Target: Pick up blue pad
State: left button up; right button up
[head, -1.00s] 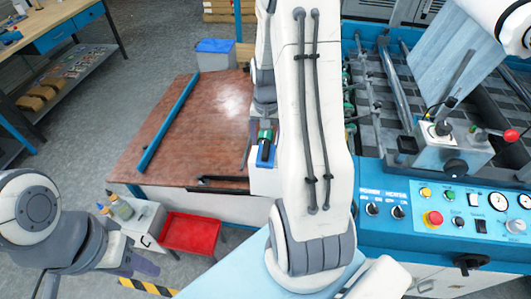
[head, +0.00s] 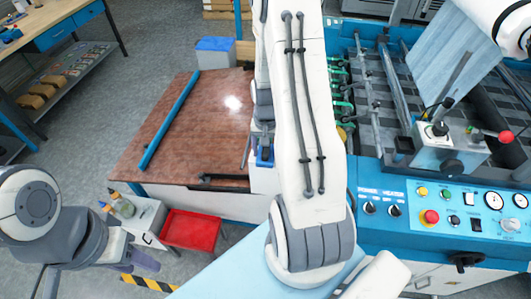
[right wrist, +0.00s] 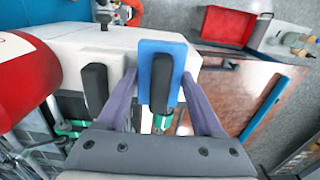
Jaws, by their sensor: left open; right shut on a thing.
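The blue pad (right wrist: 147,57) has a black grip on its face. In the right wrist view it lies between the two purple-grey fingers of my right gripper (right wrist: 158,78), which is shut on it. The pad is right at a white block (right wrist: 60,42); I cannot tell whether it still touches it. In the head view the blue pad (head: 265,157) shows as a small blue patch beside my right arm, which hides most of that gripper. My left gripper (head: 140,262) is open and empty at the lower left, away from the pad.
A brown-topped table (head: 190,125) with a blue bar (head: 168,122) stands at the centre left. A red tray (head: 190,230) and bottles on a white cabinet (head: 145,215) are near my left gripper. The blue laminating machine (head: 440,225) fills the right side.

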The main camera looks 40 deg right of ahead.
aim_at(266, 148)
jog(key=shift+r, duration=0.1)
notch_tip(266, 148, up, 10)
jog(key=shift+f+b, duration=0.1)
jog(key=shift+b, duration=0.85)
